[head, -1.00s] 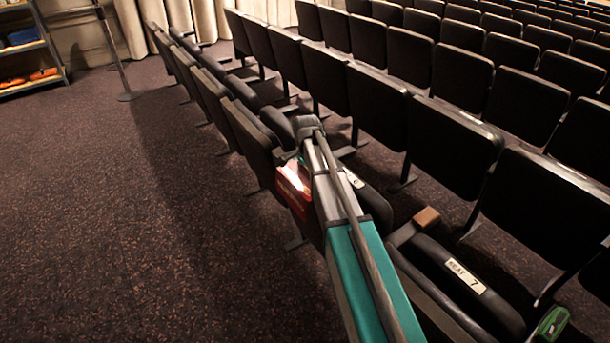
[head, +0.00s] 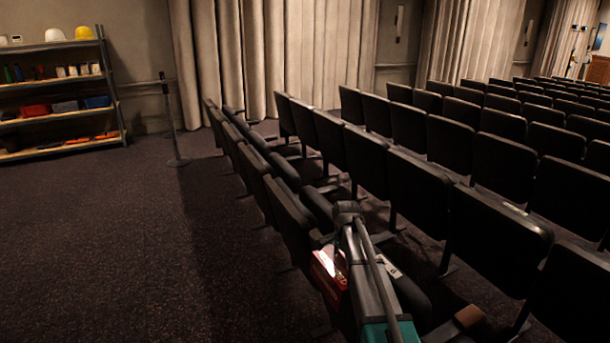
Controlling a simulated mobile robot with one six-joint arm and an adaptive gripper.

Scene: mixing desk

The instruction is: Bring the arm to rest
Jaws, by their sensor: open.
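Whether the arm is moving or still cannot be told from here.
A row of dark folding seats (head: 290,212) runs up the middle, with more rows at right. A shelf (head: 62,118) and a post (head: 172,130) stand at left. The left floor (head: 110,240) is clear.

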